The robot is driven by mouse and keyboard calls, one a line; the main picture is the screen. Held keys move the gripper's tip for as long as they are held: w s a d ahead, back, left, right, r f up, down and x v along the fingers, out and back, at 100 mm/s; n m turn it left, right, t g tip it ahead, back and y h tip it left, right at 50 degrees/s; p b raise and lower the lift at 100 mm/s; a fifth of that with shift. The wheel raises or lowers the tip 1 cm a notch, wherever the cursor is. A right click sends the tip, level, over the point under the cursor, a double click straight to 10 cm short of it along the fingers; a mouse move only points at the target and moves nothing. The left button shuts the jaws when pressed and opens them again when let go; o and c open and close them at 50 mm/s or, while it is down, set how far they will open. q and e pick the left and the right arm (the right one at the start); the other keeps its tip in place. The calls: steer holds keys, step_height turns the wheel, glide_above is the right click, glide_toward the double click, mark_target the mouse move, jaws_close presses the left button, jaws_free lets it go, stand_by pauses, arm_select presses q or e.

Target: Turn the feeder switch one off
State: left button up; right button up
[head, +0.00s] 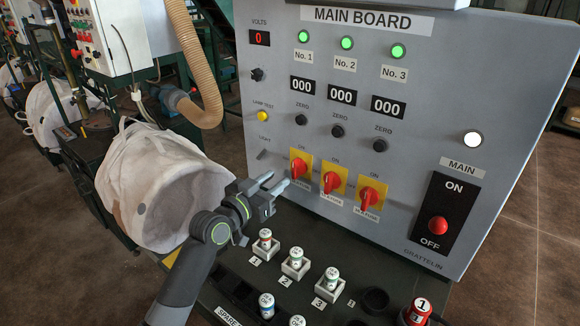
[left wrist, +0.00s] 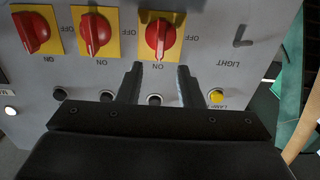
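Feeder switch one (head: 299,168) is the leftmost of three red rotary knobs on yellow plates on the grey main board. Its handle looks roughly upright, in line with the ON label above it. In the left wrist view, which is upside down, it is the rightmost red knob (left wrist: 159,38). The No. 1 lamp (head: 303,37) is lit green. My left gripper (head: 275,183) is open and empty, just in front of and below-left of this knob in the head view. Its two fingers (left wrist: 158,80) stand apart, in line with the knob, not visibly gripping it. My right gripper is not in view.
Two similar red switches (head: 333,182) (head: 371,195) sit to the right. A main ON/OFF box (head: 446,215) is farther right. A white bulk bag (head: 150,185) hangs behind my left arm.

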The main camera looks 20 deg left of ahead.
mark_target(293, 167)
arm_select(q)
steer(key=x, duration=0.6)
steer(key=shift+w+d+p, duration=0.1)
steer(key=shift+w+p, duration=0.2)
steer(key=shift+p, duration=0.1)
jaws_close()
